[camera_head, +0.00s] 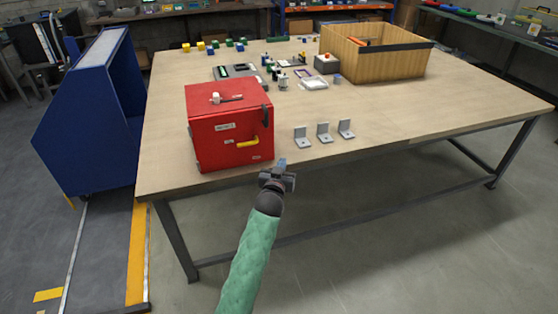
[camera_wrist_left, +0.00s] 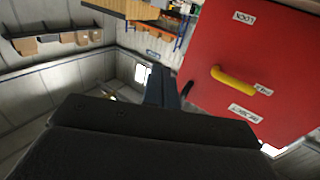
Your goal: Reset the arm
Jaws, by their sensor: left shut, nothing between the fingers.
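My left gripper (camera_head: 281,166) is shut and empty. It is at the front edge of the wooden table, just in front of the lower right corner of a red box. The green-sleeved left arm comes up from the bottom of the head view. The red box (camera_head: 222,135) stands on the table with a yellow handle (camera_head: 247,143) and small white labels on its front. In the left wrist view the box's red front (camera_wrist_left: 262,60) fills the right side, with the yellow handle (camera_wrist_left: 233,80) beside the dark fingers (camera_wrist_left: 162,88). My right gripper is not in view.
Several grey L-shaped brackets (camera_head: 323,133) stand right of the box on the table (camera_head: 400,115). A wooden crate (camera_head: 372,58) is at the back right. Small coloured blocks (camera_head: 211,46) lie at the back left. A blue cabinet (camera_head: 90,110) stands left of the table. The table's front right is clear.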

